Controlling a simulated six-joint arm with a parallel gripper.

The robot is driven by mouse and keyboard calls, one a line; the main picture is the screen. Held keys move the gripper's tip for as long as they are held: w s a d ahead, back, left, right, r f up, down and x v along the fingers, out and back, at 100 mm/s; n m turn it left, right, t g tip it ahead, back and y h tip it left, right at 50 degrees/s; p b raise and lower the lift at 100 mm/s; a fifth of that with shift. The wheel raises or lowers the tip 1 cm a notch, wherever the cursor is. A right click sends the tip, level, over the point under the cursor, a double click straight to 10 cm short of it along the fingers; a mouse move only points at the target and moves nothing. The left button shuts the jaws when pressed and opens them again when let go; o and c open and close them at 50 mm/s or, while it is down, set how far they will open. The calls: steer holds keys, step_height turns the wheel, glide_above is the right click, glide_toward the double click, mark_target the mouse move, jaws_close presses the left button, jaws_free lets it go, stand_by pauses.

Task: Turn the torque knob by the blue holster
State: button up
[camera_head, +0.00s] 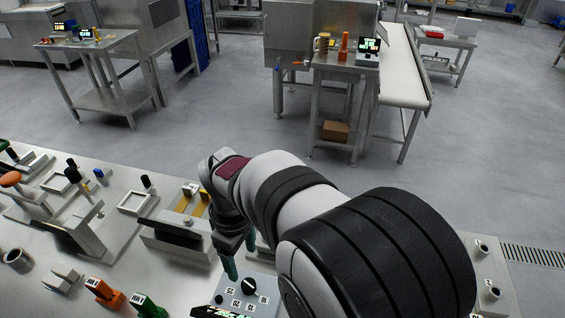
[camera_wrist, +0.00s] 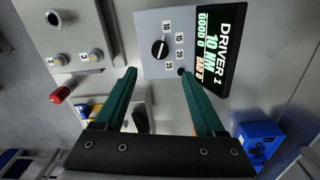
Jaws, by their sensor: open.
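The torque knob (camera_wrist: 159,49) is a round black dial on a light grey panel (camera_wrist: 148,22), ringed by labels 10, 15, 20 and 25. A screen beside it reads DRIVER 1, 10 NM. In the head view the knob (camera_head: 249,286) sits at the bottom centre. A blue holder (camera_wrist: 258,142), seemingly the blue holster, is at lower right in the wrist view; I cannot find it for sure in the head view. My gripper (camera_wrist: 158,73) is open with green fingers apart and nothing between them. Its tips appear near the knob's panel; exact height is unclear.
An orange holder (camera_head: 104,292) and a green holder (camera_head: 148,305) stand left of the panel. Numbered pegs (camera_wrist: 96,55) and a red cylinder (camera_wrist: 60,95) lie left in the wrist view. A raised fixture (camera_head: 178,238) stands behind-left of the panel. My arm covers the bench's right side.

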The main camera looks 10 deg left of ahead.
mark_target(248, 283)
step_height(248, 283, down, 11)
steer(key=shift+f, duration=0.15)
steer(key=shift+c, duration=0.4)
jaws_close()
